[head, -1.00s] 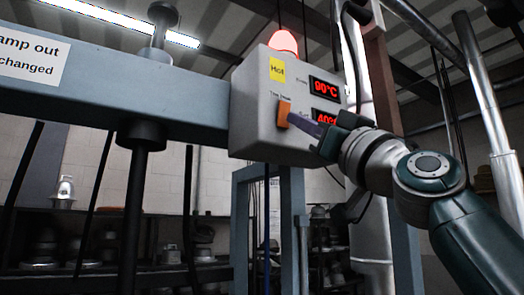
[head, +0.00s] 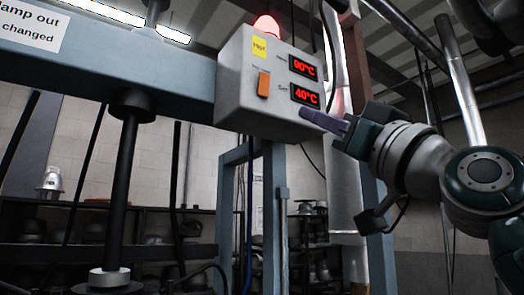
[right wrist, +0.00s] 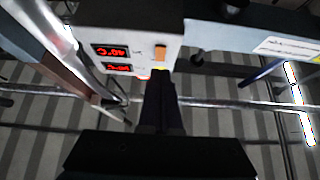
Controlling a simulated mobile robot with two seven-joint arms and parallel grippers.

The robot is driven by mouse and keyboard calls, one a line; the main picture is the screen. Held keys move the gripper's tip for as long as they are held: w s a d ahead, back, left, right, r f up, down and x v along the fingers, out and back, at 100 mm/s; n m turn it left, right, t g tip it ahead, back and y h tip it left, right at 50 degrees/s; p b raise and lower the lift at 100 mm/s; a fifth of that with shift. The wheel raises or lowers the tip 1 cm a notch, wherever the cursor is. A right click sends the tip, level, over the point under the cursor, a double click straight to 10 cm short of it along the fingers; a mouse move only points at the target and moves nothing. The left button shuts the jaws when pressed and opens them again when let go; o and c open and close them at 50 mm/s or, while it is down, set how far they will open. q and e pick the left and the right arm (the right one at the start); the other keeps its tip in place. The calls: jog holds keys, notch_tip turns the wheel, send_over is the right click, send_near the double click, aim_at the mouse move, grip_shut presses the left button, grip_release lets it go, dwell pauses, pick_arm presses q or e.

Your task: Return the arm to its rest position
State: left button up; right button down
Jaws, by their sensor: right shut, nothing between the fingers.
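My right gripper (head: 318,120) is shut and empty in the head view. The box shows red readings of 90°C above and 40°C below, with a yellow label and a lit red lamp (head: 266,27) on top. In the right wrist view my shut fingers (right wrist: 160,85) point toward the box (right wrist: 140,25), and the orange switch (right wrist: 160,52) shows beyond their tips. My left gripper is in neither view.
A blue-grey press beam (head: 110,75) with a white sign runs left from the box. A dark vertical rod (head: 125,180) hangs under it. Shelves with metal hat forms (head: 52,182) line the back wall.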

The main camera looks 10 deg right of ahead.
jog(key=s+a+f+g+h, duration=0.15)
jog(key=f+g, duration=0.25)
jog(key=f, duration=0.7)
jog(key=s+a+f+g+h, duration=0.1)
jog(key=s+f+g, duration=0.25)
jog(key=f, duration=0.75)
jog(key=s+a+f+g+h, duration=0.15)
jog(key=f+g, duration=0.25)
jog(key=f, duration=0.7)
jog(key=s+d+f+m+g+h, duration=0.1)
jog(key=s+d+f+g+h, duration=0.2)
jog(key=s+f, duration=0.6)
jog(key=s+d+f+m+g+h, duration=0.15)
jog(key=s+f+g, duration=0.45)
jog(key=s, duration=0.6)
notch_tip(320, 180, up, 17)
jog(key=p, duration=1.6)
jog(key=shift+d+p, duration=0.35)
jog(key=shift+s+r+n+t, duration=0.1)
jog(key=shift+n+t, duration=0.15)
jog(key=c, duration=1.6)
grip_release()
